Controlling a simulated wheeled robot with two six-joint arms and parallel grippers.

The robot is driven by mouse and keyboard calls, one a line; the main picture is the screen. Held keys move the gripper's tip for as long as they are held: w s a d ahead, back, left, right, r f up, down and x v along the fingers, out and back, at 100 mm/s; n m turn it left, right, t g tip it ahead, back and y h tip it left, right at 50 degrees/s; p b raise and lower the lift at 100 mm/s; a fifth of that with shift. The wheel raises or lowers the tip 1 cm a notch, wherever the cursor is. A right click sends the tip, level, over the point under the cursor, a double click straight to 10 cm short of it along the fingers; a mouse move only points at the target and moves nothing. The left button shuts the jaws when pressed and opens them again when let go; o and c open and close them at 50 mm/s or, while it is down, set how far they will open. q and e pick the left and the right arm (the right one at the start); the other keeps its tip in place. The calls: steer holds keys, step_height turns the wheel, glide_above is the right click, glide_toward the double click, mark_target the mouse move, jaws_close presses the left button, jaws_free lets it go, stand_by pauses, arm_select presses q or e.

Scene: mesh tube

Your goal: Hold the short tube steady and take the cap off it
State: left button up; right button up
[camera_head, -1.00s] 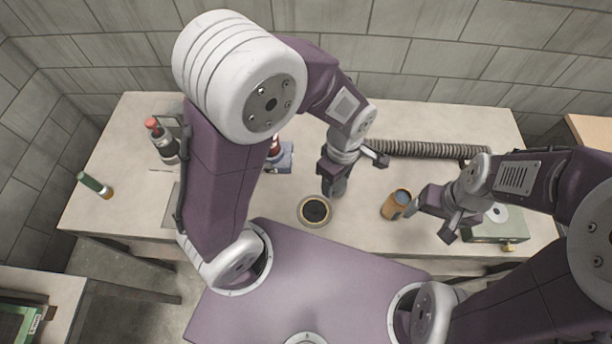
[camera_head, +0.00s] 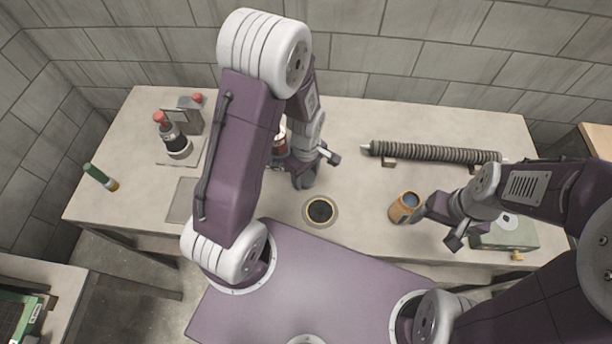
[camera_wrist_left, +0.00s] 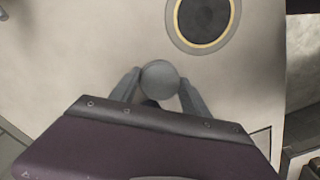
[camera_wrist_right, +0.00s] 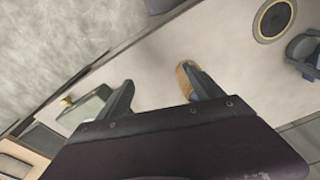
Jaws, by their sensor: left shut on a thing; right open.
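My left gripper (camera_head: 305,182) is over the table, shut on a round grey piece (camera_wrist_left: 160,80) that shows between its fingers in the left wrist view. I cannot tell for sure whether this piece is the cap. A short orange-brown tube (camera_head: 402,210) with a blue-grey top stands on the table right of centre. My right gripper (camera_head: 437,226) is open beside it. One finger is close to the tube, which is partly hidden in the right wrist view (camera_wrist_right: 187,78). I cannot tell whether they touch.
A dark disc with a pale rim (camera_head: 320,211) lies between the grippers. A ribbed hose (camera_head: 435,152) lies behind. A green box (camera_head: 508,236) is at right.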

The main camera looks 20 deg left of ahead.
mark_target(306, 177)
arm_select(q)
steer(key=shift+w+f, duration=0.1)
steer(key=shift+f, duration=0.1)
steer(key=shift+f, duration=0.1)
steer(key=o, duration=1.6)
steer(key=shift+c, duration=0.2)
steer(key=shift+r, duration=0.2)
step_height(306, 177, up, 12)
steer(key=p, duration=0.2)
steer(key=s+a+m+t, duration=0.1)
steer(key=s+m, duration=0.5)
steer(key=m, duration=0.7)
steer(key=shift+s+a, duration=0.15)
steer(key=shift+a, duration=0.1)
